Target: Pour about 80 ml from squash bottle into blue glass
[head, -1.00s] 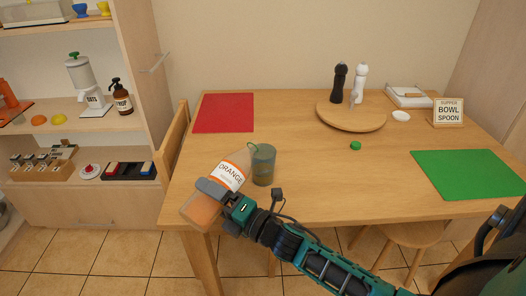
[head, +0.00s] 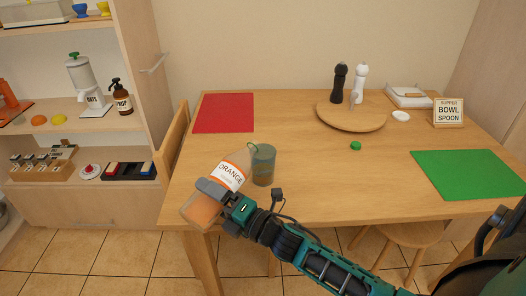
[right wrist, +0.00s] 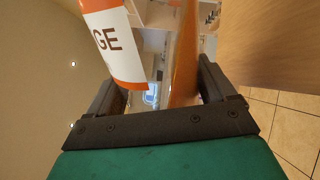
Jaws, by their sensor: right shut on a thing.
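The squash bottle (head: 205,208), with an orange-and-white ORANGE label, is tilted in the head view, its neck up and right toward the blue glass. My right gripper (head: 222,192) is shut around its body, at the table's front edge. In the right wrist view the bottle (right wrist: 112,45) shows its label and orange liquid between the fingers of my right gripper (right wrist: 160,85). The blue glass (head: 264,167) stands upright on the table, with the bottle's mouth at its rim. I cannot tell how much liquid is in the glass. My left gripper is out of view.
A green cap (head: 356,146) lies mid-table. A red mat (head: 224,112) is back left and a green mat (head: 468,174) right. A round wooden board (head: 350,121) holds a black and a white mill. A sign (head: 448,112) stands back right. Shelves (head: 100,206) are at left.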

